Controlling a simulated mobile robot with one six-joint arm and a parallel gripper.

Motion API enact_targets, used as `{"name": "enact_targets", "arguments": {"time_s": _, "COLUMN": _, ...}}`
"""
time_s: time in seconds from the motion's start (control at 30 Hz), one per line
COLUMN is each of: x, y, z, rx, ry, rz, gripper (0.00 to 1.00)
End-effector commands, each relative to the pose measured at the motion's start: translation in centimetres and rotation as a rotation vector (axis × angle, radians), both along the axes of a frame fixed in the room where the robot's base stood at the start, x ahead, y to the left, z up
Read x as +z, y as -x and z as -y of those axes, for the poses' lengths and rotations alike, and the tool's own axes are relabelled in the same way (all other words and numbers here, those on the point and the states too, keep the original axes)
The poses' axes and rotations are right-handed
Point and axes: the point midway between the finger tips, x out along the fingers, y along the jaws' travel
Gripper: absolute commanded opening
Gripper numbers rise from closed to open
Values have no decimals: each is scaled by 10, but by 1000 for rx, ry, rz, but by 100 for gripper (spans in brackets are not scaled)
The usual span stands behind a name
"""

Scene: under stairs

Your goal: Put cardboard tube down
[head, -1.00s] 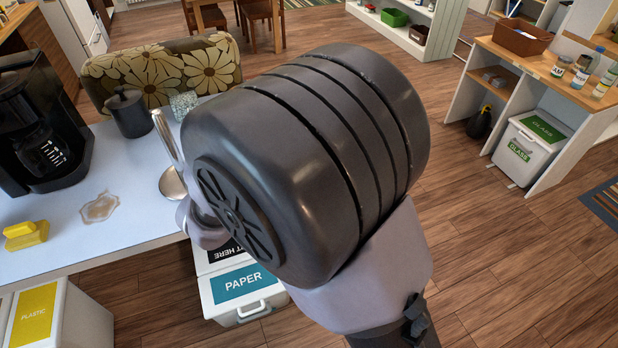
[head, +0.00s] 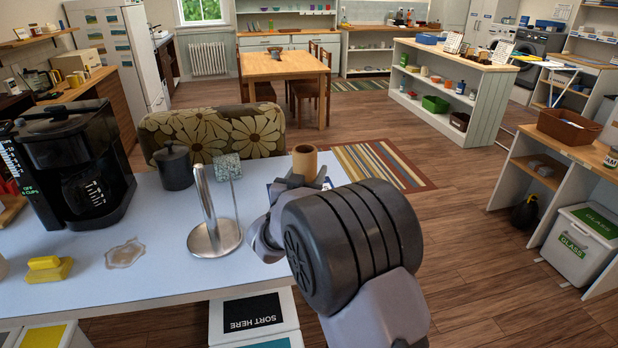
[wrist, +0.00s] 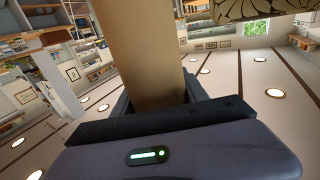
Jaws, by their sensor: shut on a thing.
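The cardboard tube (head: 304,163) is a short brown cylinder, and its open top shows just past my gripper (head: 298,183) in the head view. In the wrist view the tube (wrist: 142,50) rises from between the jaws of my gripper (wrist: 155,108), which is shut on it. The tube looks upright, near the right end of the pale blue table (head: 170,225). My arm hides the tube's lower part, so I cannot tell whether it touches the tabletop.
A metal paper towel stand (head: 212,235) is left of my gripper. A coffee maker (head: 75,170), a black canister (head: 174,166), a yellow sponge-like block (head: 47,269) and a clear spill (head: 124,253) are on the table. A flowered chair (head: 215,133) stands behind. Bare tabletop lies between spill and stand.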

Motion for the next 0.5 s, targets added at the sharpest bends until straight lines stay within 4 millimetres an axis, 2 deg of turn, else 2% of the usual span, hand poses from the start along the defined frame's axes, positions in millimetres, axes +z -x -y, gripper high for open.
{"name": "enact_targets", "arguments": {"time_s": 0.3, "x": -3, "y": 0, "z": 0, "rx": 0, "ry": -2, "rz": 0, "gripper": 0}}
{"name": "enact_targets", "arguments": {"time_s": 0.33, "x": -1, "y": 0, "z": 0, "rx": 0, "ry": -2, "rz": 0, "gripper": 57}}
{"name": "enact_targets", "arguments": {"time_s": 0.4, "x": -1, "y": 0, "z": 0, "rx": 0, "ry": -2, "rz": 0, "gripper": 71}}
{"name": "enact_targets", "arguments": {"time_s": 0.5, "x": -1, "y": 0, "z": 0, "rx": 0, "ry": -2, "rz": 0, "gripper": 73}}
